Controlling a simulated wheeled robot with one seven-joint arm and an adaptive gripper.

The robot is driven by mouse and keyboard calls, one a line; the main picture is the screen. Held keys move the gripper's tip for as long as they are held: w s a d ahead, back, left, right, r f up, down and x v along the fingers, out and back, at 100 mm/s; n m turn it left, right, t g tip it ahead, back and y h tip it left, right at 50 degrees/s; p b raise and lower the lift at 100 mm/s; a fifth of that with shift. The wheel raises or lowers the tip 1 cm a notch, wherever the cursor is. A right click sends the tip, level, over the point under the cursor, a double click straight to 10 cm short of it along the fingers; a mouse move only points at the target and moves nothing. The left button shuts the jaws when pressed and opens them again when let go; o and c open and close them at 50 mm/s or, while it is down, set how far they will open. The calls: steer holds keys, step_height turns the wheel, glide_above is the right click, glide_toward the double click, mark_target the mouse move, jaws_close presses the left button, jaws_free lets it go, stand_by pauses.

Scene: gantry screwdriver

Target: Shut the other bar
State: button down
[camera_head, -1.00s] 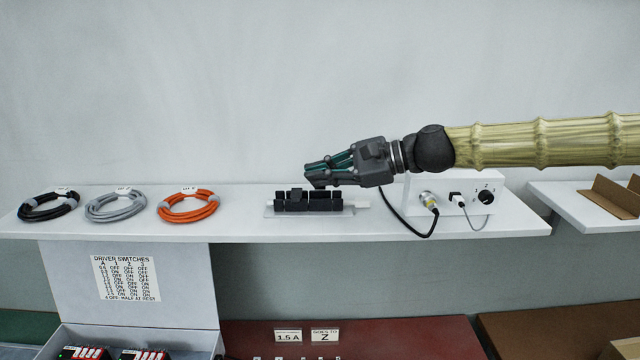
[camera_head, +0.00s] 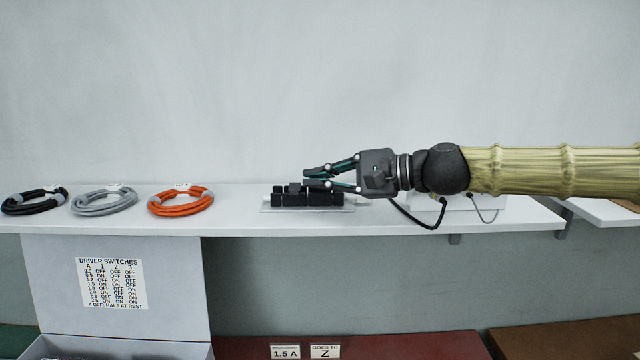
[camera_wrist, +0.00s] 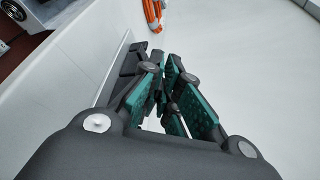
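A black segmented block (camera_head: 310,199) sits on a pale base plate on the shelf in the head view, with one raised black piece near its left half. Part of a dark, long shape, seemingly this block (camera_wrist: 128,68), shows left of my fingers in the wrist view. My gripper (camera_head: 306,178) points left, level, with its fingertips just above or in front of the block; a narrow gap shows between them. Its teal-padded fingers (camera_wrist: 165,75) converge in the wrist view. I cannot tell whether they touch the block. The fingers hide part of its top, and which pieces are bars is unclear.
Black (camera_head: 35,199), grey (camera_head: 104,200) and orange (camera_head: 181,201) cable coils lie left on the white shelf (camera_head: 235,215). A white box (camera_head: 460,203) with cables stands right, behind my arm. A switch chart (camera_head: 112,283) hangs below.

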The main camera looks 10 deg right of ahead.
stand_by(0.3)
steer(key=c, duration=1.7)
jaws_free()
steer(key=shift+o, duration=0.2)
steer(key=shift+v, duration=4)
